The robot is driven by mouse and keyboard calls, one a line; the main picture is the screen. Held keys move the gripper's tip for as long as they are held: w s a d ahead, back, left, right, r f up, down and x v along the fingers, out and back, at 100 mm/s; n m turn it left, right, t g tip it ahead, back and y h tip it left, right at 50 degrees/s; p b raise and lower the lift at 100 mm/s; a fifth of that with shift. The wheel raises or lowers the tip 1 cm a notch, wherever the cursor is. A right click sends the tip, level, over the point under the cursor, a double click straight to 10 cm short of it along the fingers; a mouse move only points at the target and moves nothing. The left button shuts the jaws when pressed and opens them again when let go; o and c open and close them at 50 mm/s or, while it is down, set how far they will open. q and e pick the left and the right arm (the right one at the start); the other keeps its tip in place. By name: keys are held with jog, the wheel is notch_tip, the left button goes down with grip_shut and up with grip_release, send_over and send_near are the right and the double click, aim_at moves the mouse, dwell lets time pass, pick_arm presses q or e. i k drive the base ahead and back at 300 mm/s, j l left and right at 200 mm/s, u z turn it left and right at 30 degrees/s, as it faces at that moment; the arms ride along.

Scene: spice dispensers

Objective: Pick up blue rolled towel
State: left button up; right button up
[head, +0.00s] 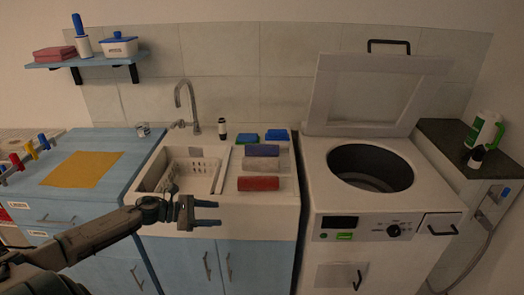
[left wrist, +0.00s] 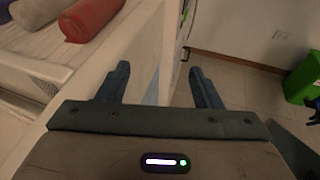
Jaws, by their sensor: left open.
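The blue rolled towel (head: 262,150) lies on the ledge at the right of the sink, at the back of a row of rolled towels. My left gripper (head: 217,213) is open and empty in front of the sink, apart from the towels and to the left of the red one. In the left wrist view its two fingers (left wrist: 160,78) are spread with nothing between them. My right gripper is not in view.
The sink (head: 180,207) holds a white basket (head: 192,175). Behind the towels are blue items (head: 276,135) and a small dark bottle (head: 222,128). The washing machine (head: 380,222) stands right with its lid (head: 375,92) raised. A green bin (left wrist: 302,80) stands on the floor.

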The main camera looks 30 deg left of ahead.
aim_at(251, 150)
jog(key=i+j, duration=1.05)
jog(key=i, duration=0.1)
